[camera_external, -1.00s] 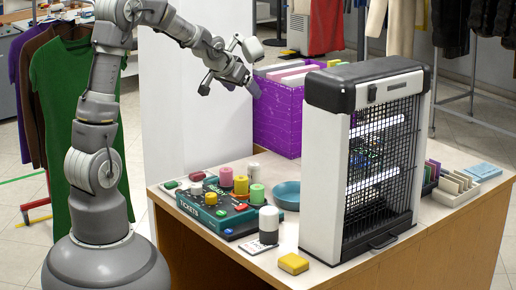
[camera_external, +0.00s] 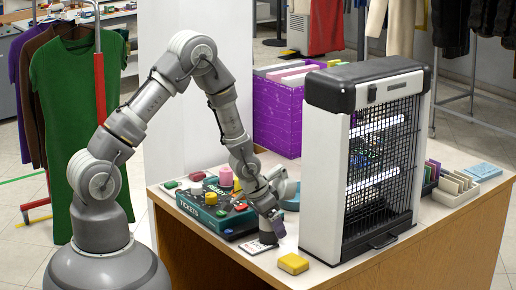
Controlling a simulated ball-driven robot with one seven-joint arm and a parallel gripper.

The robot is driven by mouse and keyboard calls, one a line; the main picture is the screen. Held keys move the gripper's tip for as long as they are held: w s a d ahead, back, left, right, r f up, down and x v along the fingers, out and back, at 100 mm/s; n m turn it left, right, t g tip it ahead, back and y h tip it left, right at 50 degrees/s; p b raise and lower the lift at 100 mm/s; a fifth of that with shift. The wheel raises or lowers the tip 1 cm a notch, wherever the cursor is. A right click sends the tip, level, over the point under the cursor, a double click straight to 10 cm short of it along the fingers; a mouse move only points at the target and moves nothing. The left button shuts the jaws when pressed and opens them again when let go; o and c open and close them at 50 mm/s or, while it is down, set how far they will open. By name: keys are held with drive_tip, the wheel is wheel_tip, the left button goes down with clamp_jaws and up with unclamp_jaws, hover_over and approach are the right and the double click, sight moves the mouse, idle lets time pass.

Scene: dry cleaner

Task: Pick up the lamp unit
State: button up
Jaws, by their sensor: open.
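A small cylindrical unit (camera_external: 267,239) with a dark base stands upright on a white card on the desk, left of the big caged appliance; I take it to be the lamp unit. Its white top is mostly hidden behind my gripper. My gripper (camera_external: 272,222) is open and points down at the unit, with its fingers at the unit's top. I cannot tell whether the fingers are around it or just touching it.
A teal board (camera_external: 206,222) with several coloured cylinders lies to the left. The tall caged appliance (camera_external: 322,180) stands close on the right. A yellow block (camera_external: 293,264) lies near the front edge. A purple bin (camera_external: 277,120) is at the back.

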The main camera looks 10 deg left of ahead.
drive_tip(key=shift+f, duration=0.1)
drive_tip(key=c, duration=1.1)
drive_tip(key=shift+c, duration=0.2)
drive_tip(key=shift+w+d+r+p, duration=0.1)
drive_tip(key=shift+r+p, duration=0.3)
drive_tip(key=shift+r, duration=0.2)
drive_tip(key=p+v, duration=0.1)
drive_tip(key=v, duration=0.1)
drive_tip(key=shift+r, duration=0.35)
drive_tip(key=s+a+r+p, duration=0.1)
drive_tip(key=s+a+p, duration=0.6)
drive_tip(key=s+a, duration=0.2)
drive_tip(key=shift+a+r, duration=0.4)
drive_tip(key=p, duration=0.2)
drive_tip(key=s+a+p, duration=0.1)
drive_tip(key=p, duration=0.2)
drive_tip(key=shift+s+a+f+p, duration=0.2)
drive_tip(key=shift+a+p, duration=0.1)
